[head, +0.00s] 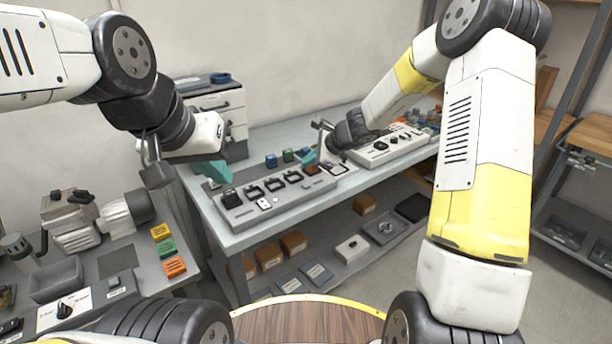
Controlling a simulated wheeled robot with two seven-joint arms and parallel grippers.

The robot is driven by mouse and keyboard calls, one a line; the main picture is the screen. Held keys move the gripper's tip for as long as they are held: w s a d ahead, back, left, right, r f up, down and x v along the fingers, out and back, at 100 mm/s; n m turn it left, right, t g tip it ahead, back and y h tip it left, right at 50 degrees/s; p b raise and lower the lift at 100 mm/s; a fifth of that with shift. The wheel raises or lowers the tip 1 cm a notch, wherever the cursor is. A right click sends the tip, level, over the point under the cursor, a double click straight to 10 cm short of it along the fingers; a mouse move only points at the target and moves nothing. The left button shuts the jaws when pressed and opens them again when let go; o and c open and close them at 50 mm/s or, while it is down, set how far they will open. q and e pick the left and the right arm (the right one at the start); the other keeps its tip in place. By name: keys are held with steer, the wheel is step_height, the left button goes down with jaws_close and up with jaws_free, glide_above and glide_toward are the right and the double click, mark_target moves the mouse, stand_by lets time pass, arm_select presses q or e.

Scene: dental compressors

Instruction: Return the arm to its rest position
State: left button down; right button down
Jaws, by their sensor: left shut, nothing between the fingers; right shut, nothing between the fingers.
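My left arm comes in from the upper left. Its gripper (209,171), with teal fingertips, is shut and empty in the air in front of the workbench's left end. My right arm rises on the right and bends down over the workbench (290,213). Its gripper (309,159), also teal-tipped, is shut and empty at the gap between the grey panel (262,216) and the white control panel (376,158). Whether its tips touch anything there cannot be told.
Small blue and green blocks (288,156) stand behind the grey panel. A drawer cabinet (234,117) is at the back left. A side table holds a compressor (72,222) and coloured blocks (174,267). Boxes sit on the lower shelf (330,278). A metal rack (572,215) stands right.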

steer(key=s+d+r+n, duration=0.3)
steer(key=s+r+n, duration=0.7)
steer(key=s+r, duration=0.55)
steer(key=s+d+r+n+h, duration=0.1)
steer(key=s+d+n, duration=0.3)
steer(key=s, duration=0.5)
steer(key=s+d+r+n+h, duration=0.2)
steer(key=s+d, duration=0.4)
steer(key=s, duration=0.4)
steer(key=shift+s+d+r+n+h, duration=0.15)
steer(key=shift+s+d+n+h, duration=0.15)
steer(key=shift+n+h, duration=0.6)
steer(key=shift+a, duration=0.1)
